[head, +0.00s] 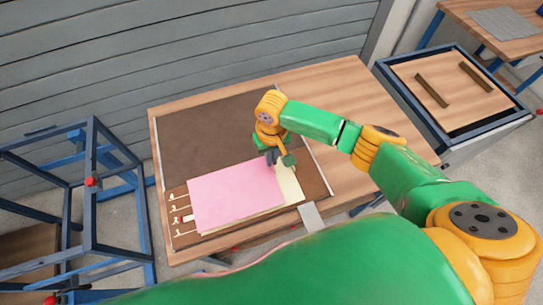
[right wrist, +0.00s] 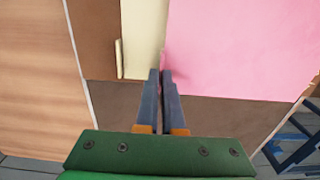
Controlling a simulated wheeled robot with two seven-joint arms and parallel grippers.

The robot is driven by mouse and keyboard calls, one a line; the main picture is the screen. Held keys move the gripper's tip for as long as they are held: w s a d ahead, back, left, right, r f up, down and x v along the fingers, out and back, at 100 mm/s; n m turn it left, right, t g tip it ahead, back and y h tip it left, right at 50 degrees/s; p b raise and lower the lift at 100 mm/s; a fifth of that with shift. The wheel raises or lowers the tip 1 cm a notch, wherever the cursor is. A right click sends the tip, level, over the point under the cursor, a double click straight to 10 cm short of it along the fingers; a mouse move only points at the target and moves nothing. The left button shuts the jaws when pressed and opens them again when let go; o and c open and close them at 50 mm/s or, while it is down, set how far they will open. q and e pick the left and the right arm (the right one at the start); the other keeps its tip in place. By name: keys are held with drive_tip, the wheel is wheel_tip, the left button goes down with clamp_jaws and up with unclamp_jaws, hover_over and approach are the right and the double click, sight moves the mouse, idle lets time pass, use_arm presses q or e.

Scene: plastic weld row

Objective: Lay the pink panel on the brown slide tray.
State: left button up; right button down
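The brown slide tray (head: 215,130) lies on the wooden table, with its far part bare. The pink panel (head: 235,195) is over the near part of the tray, covering much of a cream panel (head: 292,187) that shows along its right side. In the right wrist view the pink panel (right wrist: 240,45) overlaps the tray's side edge and seems a little above it; the exact gap is hidden. My right gripper (head: 273,158) is at the panel's far right corner. In the right wrist view its fingers (right wrist: 161,75) are close together, with the panel's edge between their tips. My left gripper is out of view.
Several pale clips (head: 181,208) line the tray's left end. A blue frame rack (head: 90,190) stands left of the table (head: 325,85). A blue-edged bin with a wooden top (head: 420,75) stands at the right. A grey slatted wall is behind.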

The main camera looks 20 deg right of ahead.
drive_tip(key=shift+f, duration=0.1)
idle(0.3)
drive_tip(key=shift+f, duration=0.55)
drive_tip(key=shift+r, duration=0.1)
drive_tip(key=shift+f, duration=0.35)
idle(0.4)
drive_tip(key=shift+p, duration=0.55)
drive_tip(key=shift+f, duration=0.55)
idle(0.5)
drive_tip(key=c, duration=1)
unclamp_jaws()
